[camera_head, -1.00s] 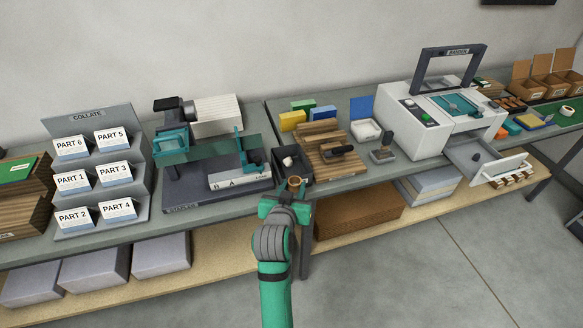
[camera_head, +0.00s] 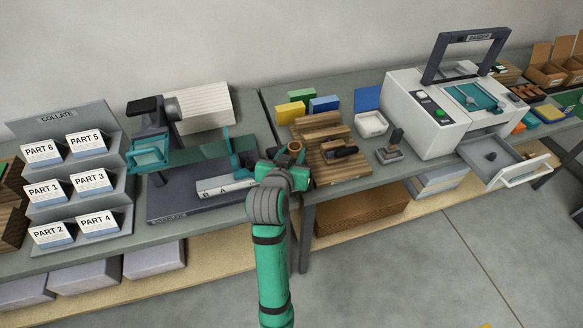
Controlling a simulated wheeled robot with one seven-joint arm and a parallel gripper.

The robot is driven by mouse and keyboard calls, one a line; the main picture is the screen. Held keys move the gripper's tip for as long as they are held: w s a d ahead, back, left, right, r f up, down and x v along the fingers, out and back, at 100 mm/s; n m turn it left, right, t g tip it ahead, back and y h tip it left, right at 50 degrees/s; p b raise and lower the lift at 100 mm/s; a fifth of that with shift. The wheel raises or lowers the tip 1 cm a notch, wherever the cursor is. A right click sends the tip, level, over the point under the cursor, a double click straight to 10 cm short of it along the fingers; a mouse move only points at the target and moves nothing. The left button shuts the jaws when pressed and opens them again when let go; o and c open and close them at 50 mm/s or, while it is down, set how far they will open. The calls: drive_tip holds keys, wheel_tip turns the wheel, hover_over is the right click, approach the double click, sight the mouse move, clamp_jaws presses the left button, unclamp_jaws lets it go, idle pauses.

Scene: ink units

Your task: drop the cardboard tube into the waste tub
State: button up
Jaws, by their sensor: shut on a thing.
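The cardboard tube (camera_head: 295,148) is a short brown ring-shaped piece, seen with its open end up. My gripper (camera_head: 290,165) is shut on it, at the front part of the bench. The waste tub (camera_head: 268,154) is a small dark open box on the bench, between the teal-and-grey stapling machine and the wooden rack. My gripper and the tube cover most of it. The tube overlaps the tub in the picture; I cannot tell how high above it the tube is.
The stapling machine (camera_head: 190,180) stands close on the left, the slatted wooden rack (camera_head: 320,135) close on the right. A hand stamp (camera_head: 390,148) and the white banding machine (camera_head: 425,115) are farther right. The collating rack (camera_head: 70,180) is far left.

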drive_tip(key=shift+s+a+f, duration=0.1)
drive_tip(key=shift+s+f, duration=0.05)
drive_tip(key=shift+f, duration=1.05)
drive_tip(key=shift+s+f, duration=0.1)
drive_tip(key=shift+f, duration=1.1)
drive_tip(key=o, duration=1.1)
drive_tip(key=shift+s, duration=0.1)
drive_tip(key=v, duration=1)
drive_tip(key=shift+s+a+r, duration=0.15)
drive_tip(key=shift+s, duration=0.15)
